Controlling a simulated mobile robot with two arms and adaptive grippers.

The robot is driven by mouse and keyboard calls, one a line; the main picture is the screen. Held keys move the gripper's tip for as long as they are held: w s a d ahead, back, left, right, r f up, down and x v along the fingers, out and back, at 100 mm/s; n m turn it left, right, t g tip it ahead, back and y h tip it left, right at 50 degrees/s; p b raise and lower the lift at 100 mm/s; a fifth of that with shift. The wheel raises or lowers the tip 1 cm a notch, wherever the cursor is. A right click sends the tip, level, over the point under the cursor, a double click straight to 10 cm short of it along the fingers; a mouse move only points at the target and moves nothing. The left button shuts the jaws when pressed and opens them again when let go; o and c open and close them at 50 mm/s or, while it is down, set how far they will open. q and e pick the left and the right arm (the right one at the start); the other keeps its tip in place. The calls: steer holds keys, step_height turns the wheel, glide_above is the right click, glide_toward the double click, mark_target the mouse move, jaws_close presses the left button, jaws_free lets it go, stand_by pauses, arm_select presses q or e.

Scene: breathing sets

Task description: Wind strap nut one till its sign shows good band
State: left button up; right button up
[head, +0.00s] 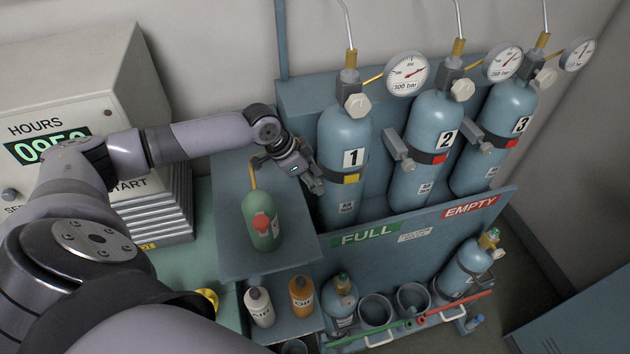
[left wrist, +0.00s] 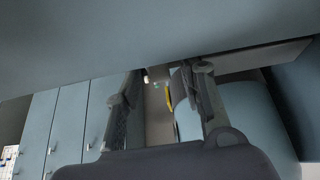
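Cylinder one (head: 343,137) is a blue bottle with a white label 1, upright at the left of the rack. The sign on its strap (head: 351,179) shows yellow; a small yellow patch also shows in the left wrist view (left wrist: 169,97). My left gripper (head: 314,181) is beside the left side of cylinder one at strap height. Strap nut one is hidden behind the gripper in the head view. In the left wrist view, the fingers (left wrist: 165,88) stand apart with a gap between them; I cannot make out the nut there. My right gripper is not in view.
Cylinder two (head: 428,122) and cylinder three (head: 497,105) stand to the right with red strap signs. A low front panel (head: 405,250) marked FULL and EMPTY runs before the cylinders.

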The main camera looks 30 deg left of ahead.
arm_select(q)
steer(key=v, duration=1)
steer(key=shift+s+a+r, duration=0.15)
steer(key=shift+s+r, duration=0.05)
steer(key=shift+r, duration=0.1)
